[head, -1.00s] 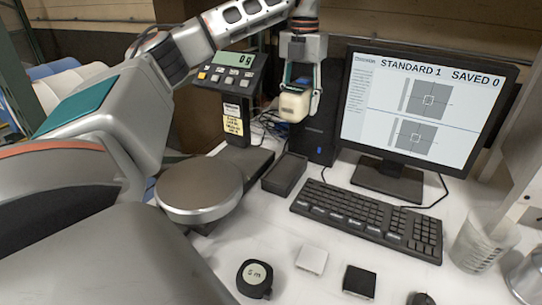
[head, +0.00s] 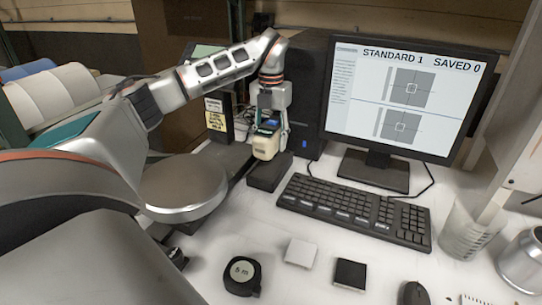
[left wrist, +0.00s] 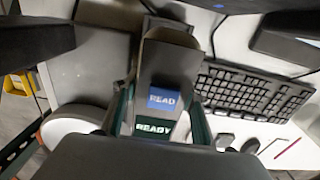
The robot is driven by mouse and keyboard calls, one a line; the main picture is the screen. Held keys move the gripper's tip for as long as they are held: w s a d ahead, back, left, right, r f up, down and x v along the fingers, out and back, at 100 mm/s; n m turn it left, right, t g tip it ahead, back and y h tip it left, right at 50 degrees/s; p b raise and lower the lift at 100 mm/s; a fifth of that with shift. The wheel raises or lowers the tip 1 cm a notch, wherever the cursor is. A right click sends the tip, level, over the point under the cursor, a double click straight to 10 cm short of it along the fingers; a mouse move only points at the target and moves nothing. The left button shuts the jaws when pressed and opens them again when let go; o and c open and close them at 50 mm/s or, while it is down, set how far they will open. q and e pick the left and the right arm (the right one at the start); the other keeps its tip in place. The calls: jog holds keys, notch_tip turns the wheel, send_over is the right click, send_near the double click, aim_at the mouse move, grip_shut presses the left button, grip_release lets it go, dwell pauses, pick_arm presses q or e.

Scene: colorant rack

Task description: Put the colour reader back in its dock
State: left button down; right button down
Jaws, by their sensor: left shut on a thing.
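The colour reader (head: 266,147) is a small cream block with a blue screen. My left gripper (head: 268,128) is shut on it and holds it upright at the back of the dark open box that looks like its dock (head: 266,180). In the head view the reader's lower end overlaps the dock's back edge; I cannot tell whether they touch. In the left wrist view the reader (left wrist: 174,68) lies between the green-edged fingers (left wrist: 160,115), its screen reading READ. It hides much of what lies beyond it. My right gripper is not in view.
A scale with a round metal pan (head: 184,185) stands left of the dock. The keyboard (head: 355,210) is close on the right, with the monitor (head: 400,100) behind it and a black computer tower (head: 303,95) behind the dock.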

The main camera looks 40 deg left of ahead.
aim_at(271, 126)
pick_arm(q)
notch_tip(271, 126, down, 4)
jog(key=shift+f, duration=0.1)
jog(key=shift+w+f, duration=0.1)
jog(key=shift+f, duration=0.3)
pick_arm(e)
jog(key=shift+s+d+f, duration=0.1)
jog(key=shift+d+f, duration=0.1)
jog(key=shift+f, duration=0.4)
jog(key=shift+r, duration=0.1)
pick_arm(q)
jog(key=c, duration=1.2)
grip_release()
jog(key=shift+f, duration=0.1)
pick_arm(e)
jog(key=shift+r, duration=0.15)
pick_arm(q)
notch_tip(271, 126, up, 12)
jog(key=shift+r+p, duration=0.15)
jog(key=shift+p, duration=0.4)
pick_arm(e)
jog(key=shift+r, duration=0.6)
